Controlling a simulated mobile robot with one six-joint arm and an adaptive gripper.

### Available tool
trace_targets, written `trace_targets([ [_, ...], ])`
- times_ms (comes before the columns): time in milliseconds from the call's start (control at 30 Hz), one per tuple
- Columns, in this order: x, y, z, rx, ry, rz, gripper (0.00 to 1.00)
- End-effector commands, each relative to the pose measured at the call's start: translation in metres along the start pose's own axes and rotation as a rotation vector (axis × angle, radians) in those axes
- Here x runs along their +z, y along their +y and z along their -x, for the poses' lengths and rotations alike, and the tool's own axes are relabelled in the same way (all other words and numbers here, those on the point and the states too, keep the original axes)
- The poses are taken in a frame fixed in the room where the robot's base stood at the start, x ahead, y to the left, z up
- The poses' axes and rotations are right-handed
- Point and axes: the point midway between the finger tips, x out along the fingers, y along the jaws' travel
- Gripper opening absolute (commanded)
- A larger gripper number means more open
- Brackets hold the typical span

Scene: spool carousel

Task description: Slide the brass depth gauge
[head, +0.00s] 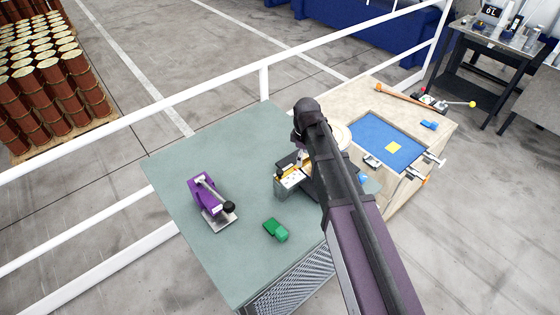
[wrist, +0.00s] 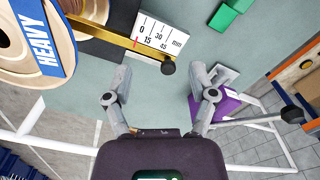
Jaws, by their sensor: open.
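The brass depth gauge is a flat brass bar (wrist: 115,37) with a black knob at its end, in the wrist view. It lies along a white scale plate (wrist: 158,30) marked 0, 15, 30, 45 mm, and a red line shows near the 0 and 15 marks. In the head view the brass bar (head: 294,172) shows small on a box on the green table. My gripper (wrist: 160,72) is open and empty, its fingers apart on either side of the knob in the picture. I cannot tell the height gap. In the head view my arm hides much of the gripper.
A spool labelled HEAVY (wrist: 38,38) stands left of the gauge in the wrist view. A purple lever clamp (head: 208,200) and a green block (head: 275,229) sit on the green table (head: 240,150). A wooden bench (head: 440,135) with a blue mat adjoins at right. White railings run behind.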

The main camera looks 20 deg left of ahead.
Motion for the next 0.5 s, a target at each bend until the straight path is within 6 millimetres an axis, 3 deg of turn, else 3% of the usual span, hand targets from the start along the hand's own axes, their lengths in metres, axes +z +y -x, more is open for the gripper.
trace_targets([
  [33,-0.021,0.001,0.017,0.000,0.000,0.065,0.73],
  [200,-0.061,-0.005,0.034,0.000,0.000,0.232,0.73],
  [333,-0.075,-0.009,0.038,0.000,0.000,0.295,0.73],
  [500,-0.079,-0.011,0.038,0.000,0.000,0.314,0.73],
])
